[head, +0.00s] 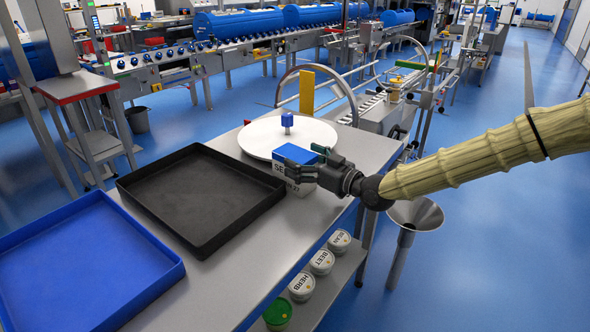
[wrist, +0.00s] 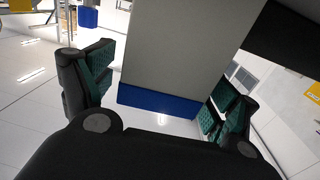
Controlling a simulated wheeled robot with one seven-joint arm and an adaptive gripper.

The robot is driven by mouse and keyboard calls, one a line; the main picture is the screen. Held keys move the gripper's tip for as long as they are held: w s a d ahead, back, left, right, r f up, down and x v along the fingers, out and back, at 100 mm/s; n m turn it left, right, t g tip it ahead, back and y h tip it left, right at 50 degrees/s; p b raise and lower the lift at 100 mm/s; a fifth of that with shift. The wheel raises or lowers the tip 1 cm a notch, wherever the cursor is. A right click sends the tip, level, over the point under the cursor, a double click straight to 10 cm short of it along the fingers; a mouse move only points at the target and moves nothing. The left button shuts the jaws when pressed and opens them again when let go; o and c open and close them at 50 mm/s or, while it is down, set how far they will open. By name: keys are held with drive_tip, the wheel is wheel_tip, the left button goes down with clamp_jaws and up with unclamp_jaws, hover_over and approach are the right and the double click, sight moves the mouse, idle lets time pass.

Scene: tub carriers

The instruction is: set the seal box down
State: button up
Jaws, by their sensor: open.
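The seal box (head: 283,174) is white with a blue top and part of a dark label showing. In the head view it appears to stand upright on the metal table, between the black tray and the round white disc. My gripper (head: 308,163) is around it from the right and hides part of it. In the wrist view the box's pale side (wrist: 180,50) and blue end (wrist: 158,101) lie between the spread, green-padded fingers of my gripper (wrist: 160,92). The fingers are open and very close to the box; contact is hard to tell.
The white disc (head: 262,137) with a blue knob (head: 287,120) is just behind the box. The black tray (head: 190,205) and blue tray (head: 85,265) lie to the left. Several labelled tubs (head: 321,262) stand on the lower shelf. A funnel (head: 415,214) stands right of the table.

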drive_tip(key=shift+x, duration=1.4)
drive_tip(key=c, duration=1.1)
drive_tip(key=shift+c, duration=0.7)
drive_tip(key=shift+r, duration=0.15)
